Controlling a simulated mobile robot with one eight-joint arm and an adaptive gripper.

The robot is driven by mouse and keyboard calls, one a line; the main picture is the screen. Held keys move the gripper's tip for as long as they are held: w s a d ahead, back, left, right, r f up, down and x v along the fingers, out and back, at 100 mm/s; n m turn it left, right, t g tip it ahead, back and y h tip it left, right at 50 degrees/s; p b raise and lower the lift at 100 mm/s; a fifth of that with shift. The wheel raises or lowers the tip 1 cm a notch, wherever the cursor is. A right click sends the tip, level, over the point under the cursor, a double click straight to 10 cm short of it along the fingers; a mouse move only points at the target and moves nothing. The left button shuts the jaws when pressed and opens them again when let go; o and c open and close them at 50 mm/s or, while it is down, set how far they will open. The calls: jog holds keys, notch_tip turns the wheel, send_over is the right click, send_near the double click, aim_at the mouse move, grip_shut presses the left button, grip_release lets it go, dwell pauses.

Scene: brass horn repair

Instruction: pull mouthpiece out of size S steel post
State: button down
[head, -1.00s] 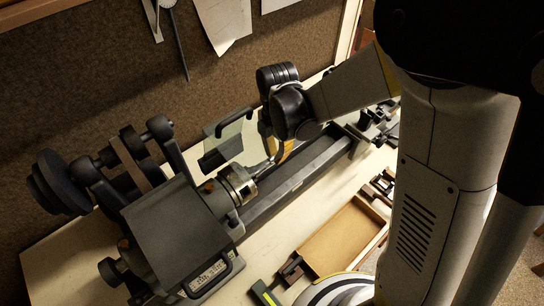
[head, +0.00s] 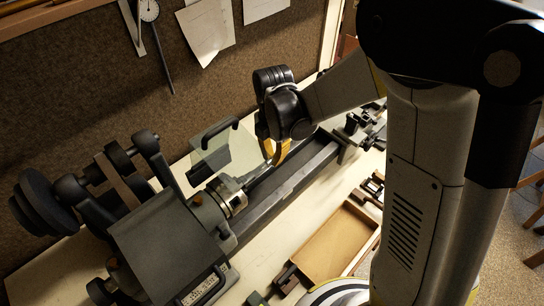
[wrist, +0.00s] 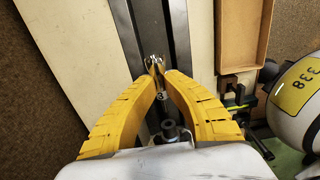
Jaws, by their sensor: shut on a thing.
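My gripper (wrist: 157,70) has its two yellow fingers closed together over the lathe bed. A small shiny metal mouthpiece (wrist: 155,60) shows at the fingertips in the wrist view, mostly covered by them. In the head view my gripper (head: 272,158) is just beyond the lathe chuck (head: 228,193), toward the upper right. A slim bright steel piece (head: 257,171) lies between chuck and fingers; it looks like the post. In the wrist view a narrow metal piece (wrist: 159,98) runs below the fingertips. I cannot tell whether mouthpiece and post still touch, nor read a size mark.
The lathe headstock (head: 170,245) stands at the lower left, with a clear guard (head: 212,150) behind the chuck. The dark bed (head: 290,185) runs toward the upper right. A shallow wooden tray (head: 337,243) lies in front of it. A pinboard wall is behind.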

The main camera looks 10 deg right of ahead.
jog(key=s+d+r+p, duration=0.2)
jog(key=s+r+p, duration=0.1)
jog(key=s+r, duration=0.1)
jog(key=shift+d+r, duration=0.4)
jog(key=shift+r, duration=0.05)
dwell(0.5)
